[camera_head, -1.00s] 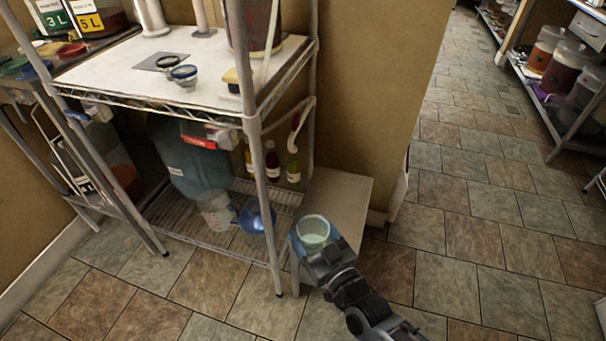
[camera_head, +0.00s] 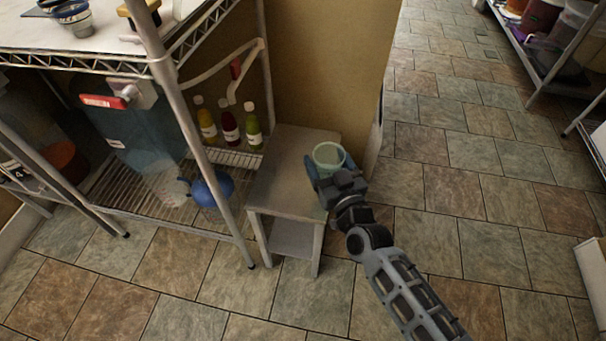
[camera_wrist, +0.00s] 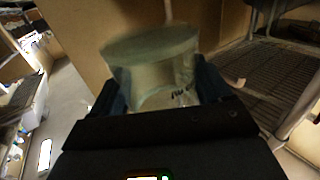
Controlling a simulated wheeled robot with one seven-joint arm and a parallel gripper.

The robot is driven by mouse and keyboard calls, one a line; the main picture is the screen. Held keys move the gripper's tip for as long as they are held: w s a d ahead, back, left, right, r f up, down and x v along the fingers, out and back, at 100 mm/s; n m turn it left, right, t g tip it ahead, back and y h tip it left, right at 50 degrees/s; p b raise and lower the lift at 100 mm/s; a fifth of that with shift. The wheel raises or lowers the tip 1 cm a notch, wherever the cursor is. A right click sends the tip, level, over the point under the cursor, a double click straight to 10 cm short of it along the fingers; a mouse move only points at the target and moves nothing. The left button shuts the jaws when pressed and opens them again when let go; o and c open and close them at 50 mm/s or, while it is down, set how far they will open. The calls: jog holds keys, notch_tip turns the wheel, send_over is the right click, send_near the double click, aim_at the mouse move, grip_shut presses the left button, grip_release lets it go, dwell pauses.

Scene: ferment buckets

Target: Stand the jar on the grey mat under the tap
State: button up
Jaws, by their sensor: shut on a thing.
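The jar (camera_head: 329,154) is a pale, see-through, open-topped vessel. My gripper (camera_head: 331,167) is shut on it, with one blue-grey finger on either side. The jar is upright in the head view, by the right edge of a low grey side table; I cannot tell its height above it. In the wrist view the jar (camera_wrist: 152,68) sits between the fingers, with dark lettering low on its wall. A flat dark grey piece (camera_head: 36,13), perhaps the mat, shows at the top left edge on the white shelf top. I cannot make out the tap above it.
The low side table (camera_head: 284,172) is bare on top. The wire rack has a slanting front post (camera_head: 187,110). Its white top (camera_head: 110,42) holds small bowls (camera_head: 74,17); below are bottles (camera_head: 230,127) and a blue vessel (camera_head: 212,188). Tiled floor at right is clear.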

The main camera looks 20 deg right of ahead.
jog(key=w+a+f, duration=0.2)
jog(key=a, duration=0.1)
jog(key=w+a+f, duration=0.1)
jog(key=a, duration=0.1)
jog(key=shift+a+f, duration=0.2)
jog(key=shift+f, duration=0.1)
jog(key=shift+f+b, duration=1.55)
jog(key=shift+f, duration=0.45)
jog(key=shift+f, duration=0.2)
jog(key=o, duration=1.2)
jog(key=shift+s+r, duration=0.1)
jog(key=shift+r, duration=0.2)
jog(key=s+p, duration=0.1)
jog(key=s, duration=0.3)
jog(key=s+p, duration=0.1)
jog(key=s, duration=0.3)
jog(key=s+a, duration=0.1)
jog(key=s, duration=0.3)
jog(key=shift+f+p, duration=0.1)
jog(key=shift+p, duration=0.3)
